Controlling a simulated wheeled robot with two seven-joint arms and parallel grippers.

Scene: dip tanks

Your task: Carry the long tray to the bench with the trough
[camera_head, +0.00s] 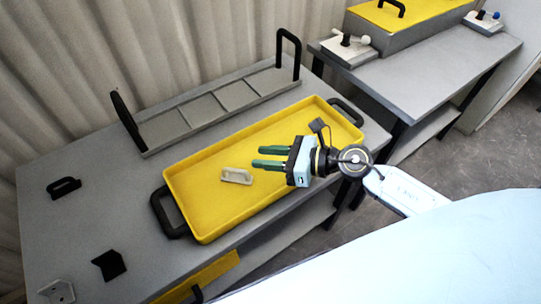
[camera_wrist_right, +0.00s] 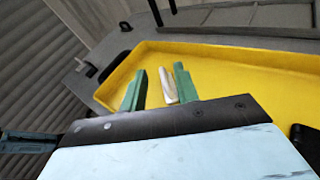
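The long tray (camera_head: 210,165) is yellow and shallow, with a black handle at each end, and lies flat on the near grey bench. A small white handle-like piece (camera_head: 236,176) lies in it; the right wrist view shows it (camera_wrist_right: 166,87) between the fingers in the picture. My right gripper (camera_head: 256,157) has green fingers, apart and empty, over the tray's middle. The tray's yellow floor (camera_wrist_right: 225,75) fills much of the wrist view. A grey box with a yellow top (camera_head: 400,32), perhaps the trough, stands on the far bench (camera_head: 425,85). My left gripper does not show.
A grey divided rack (camera_head: 205,110) with black upright handles stands behind the tray. Black brackets (camera_head: 109,265) and a black handle (camera_head: 64,187) lie at the bench's left. Two fixtures with knobs (camera_head: 348,48) flank the box. A gap separates the benches.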

